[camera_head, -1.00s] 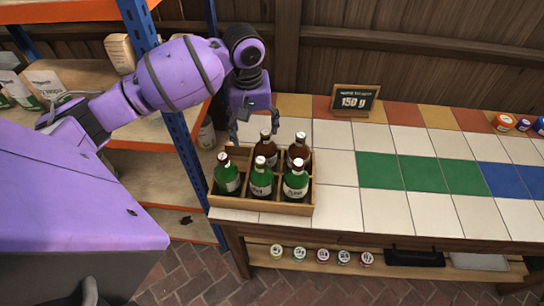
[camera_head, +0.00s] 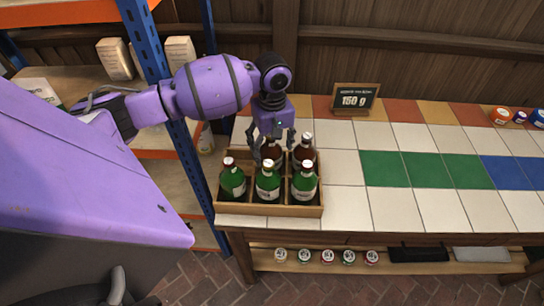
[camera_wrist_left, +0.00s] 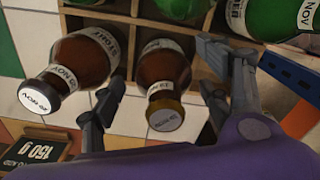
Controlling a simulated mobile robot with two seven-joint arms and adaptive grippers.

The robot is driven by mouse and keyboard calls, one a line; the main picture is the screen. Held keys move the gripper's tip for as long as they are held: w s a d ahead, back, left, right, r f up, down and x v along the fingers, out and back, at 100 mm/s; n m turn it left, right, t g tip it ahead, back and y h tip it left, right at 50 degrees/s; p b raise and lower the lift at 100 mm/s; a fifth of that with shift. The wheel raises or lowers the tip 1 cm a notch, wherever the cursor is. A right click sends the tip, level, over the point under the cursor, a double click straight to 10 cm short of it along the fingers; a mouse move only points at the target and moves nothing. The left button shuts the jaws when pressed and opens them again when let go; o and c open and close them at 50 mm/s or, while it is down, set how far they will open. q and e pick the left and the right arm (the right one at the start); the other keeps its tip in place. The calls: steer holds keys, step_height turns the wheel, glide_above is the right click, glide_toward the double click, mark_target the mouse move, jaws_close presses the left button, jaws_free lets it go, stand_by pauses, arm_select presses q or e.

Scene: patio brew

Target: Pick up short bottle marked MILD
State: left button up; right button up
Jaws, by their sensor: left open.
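A wooden crate (camera_head: 292,211) on the tiled counter holds three green bottles in its front row, one of them the front middle green bottle (camera_head: 267,185). Two brown bottles stand behind: the back middle one (camera_wrist_left: 163,73) and the back right one (camera_wrist_left: 75,65), which has a white cap. My left gripper (camera_head: 272,145) is open over the back of the crate. In the left wrist view its fingers are either side of the back middle brown bottle, not visibly closed on it. I cannot read MILD on any label. My right gripper is out of view.
A "150 g" sign (camera_head: 355,100) stands at the counter's back. Coloured small tins (camera_head: 501,117) sit at the far right. The tiles right of the crate are clear. A shelf unit with a blue post (camera_head: 180,150) stands close on the left, near my arm.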

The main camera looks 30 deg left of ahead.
arm_select(q)
steer(key=shift+a+f, duration=0.1)
steer(key=shift+f, duration=1.45)
steer(key=shift+c, duration=0.6)
steer(key=shift+w, duration=0.1)
steer(key=c, duration=1.7)
